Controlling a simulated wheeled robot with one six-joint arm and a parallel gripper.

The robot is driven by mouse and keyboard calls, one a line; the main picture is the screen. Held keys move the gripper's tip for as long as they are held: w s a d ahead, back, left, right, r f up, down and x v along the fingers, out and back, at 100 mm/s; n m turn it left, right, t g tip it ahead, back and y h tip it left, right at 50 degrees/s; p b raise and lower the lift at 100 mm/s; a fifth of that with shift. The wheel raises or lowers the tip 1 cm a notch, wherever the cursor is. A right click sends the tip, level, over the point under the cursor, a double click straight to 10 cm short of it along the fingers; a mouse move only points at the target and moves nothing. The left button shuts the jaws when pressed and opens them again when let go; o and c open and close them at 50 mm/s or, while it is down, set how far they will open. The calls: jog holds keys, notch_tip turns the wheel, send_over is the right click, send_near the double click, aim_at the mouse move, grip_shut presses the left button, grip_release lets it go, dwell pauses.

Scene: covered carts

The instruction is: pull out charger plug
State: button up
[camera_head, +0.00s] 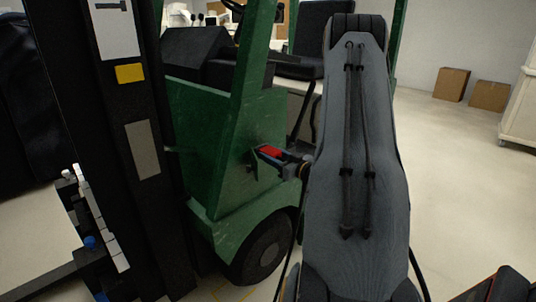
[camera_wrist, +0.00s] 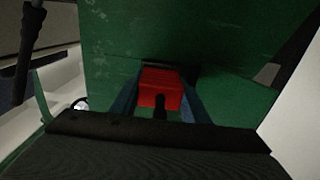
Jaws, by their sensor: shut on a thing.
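The charger plug (camera_wrist: 161,88) is a red block with a dark stub at its near end. In the wrist view it sits between the two bluish fingers of my gripper (camera_wrist: 160,97), close against the green side panel of a vehicle. In the head view the red plug (camera_head: 271,153) shows at the green panel (camera_head: 228,135), with my gripper (camera_head: 268,158) shut around it. Whether the plug is still seated in a socket cannot be told; its far end is hidden.
The green forklift-like vehicle has a dark wheel (camera_head: 264,250) below the plug and a black seat (camera_head: 322,38) behind. A black mast (camera_head: 130,130) stands at left. Cardboard boxes (camera_head: 452,84) and a white cabinet (camera_head: 521,105) stand at right. Open floor lies between.

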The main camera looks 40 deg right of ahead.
aim_at(283, 160)
jog(key=shift+s+d+p, duration=0.2)
jog(key=shift+s+p, duration=1)
jog(key=shift+s, duration=1.6)
